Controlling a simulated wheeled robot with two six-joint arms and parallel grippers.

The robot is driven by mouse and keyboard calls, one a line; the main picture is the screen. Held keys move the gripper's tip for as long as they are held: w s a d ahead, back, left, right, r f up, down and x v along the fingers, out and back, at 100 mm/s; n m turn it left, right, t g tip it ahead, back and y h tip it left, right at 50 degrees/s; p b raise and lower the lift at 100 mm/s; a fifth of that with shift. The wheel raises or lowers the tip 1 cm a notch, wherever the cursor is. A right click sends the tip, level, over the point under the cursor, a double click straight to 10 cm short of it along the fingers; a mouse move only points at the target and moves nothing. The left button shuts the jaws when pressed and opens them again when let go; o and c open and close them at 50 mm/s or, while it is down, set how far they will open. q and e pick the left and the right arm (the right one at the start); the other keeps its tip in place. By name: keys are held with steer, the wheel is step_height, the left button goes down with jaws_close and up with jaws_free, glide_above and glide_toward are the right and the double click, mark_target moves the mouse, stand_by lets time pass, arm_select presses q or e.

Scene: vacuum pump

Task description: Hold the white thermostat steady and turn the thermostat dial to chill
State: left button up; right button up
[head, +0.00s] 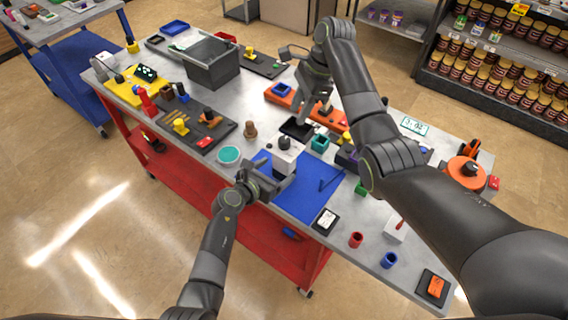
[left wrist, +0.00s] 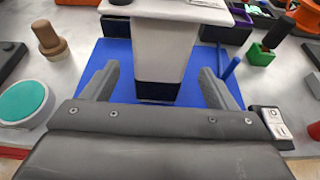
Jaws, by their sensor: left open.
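The white thermostat (head: 289,160) stands upright on a blue mat (head: 302,203), with a black dial (head: 284,143) on its top. Its pale body (left wrist: 165,55) and dark base also show in the left wrist view. My left gripper (head: 270,180) is open at its near side. In the left wrist view, the fingers of my left gripper (left wrist: 157,85) lie to either side of the body, with gaps on both sides. My right gripper (head: 306,112) is above the table, behind and right of the thermostat; its fingers are hard to make out. The dial's markings are unreadable.
A teal disc (head: 229,154) and a brown knob-shaped piece (head: 250,130) stand left of the mat. A teal cup (head: 319,143) and orange tray (head: 312,108) lie behind it. A blue stick (head: 330,183) lies on the mat's right. A grey bin (head: 211,65) stands farther back.

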mark_target(279, 167)
arm_select(q)
steer(key=shift+x, duration=2.65)
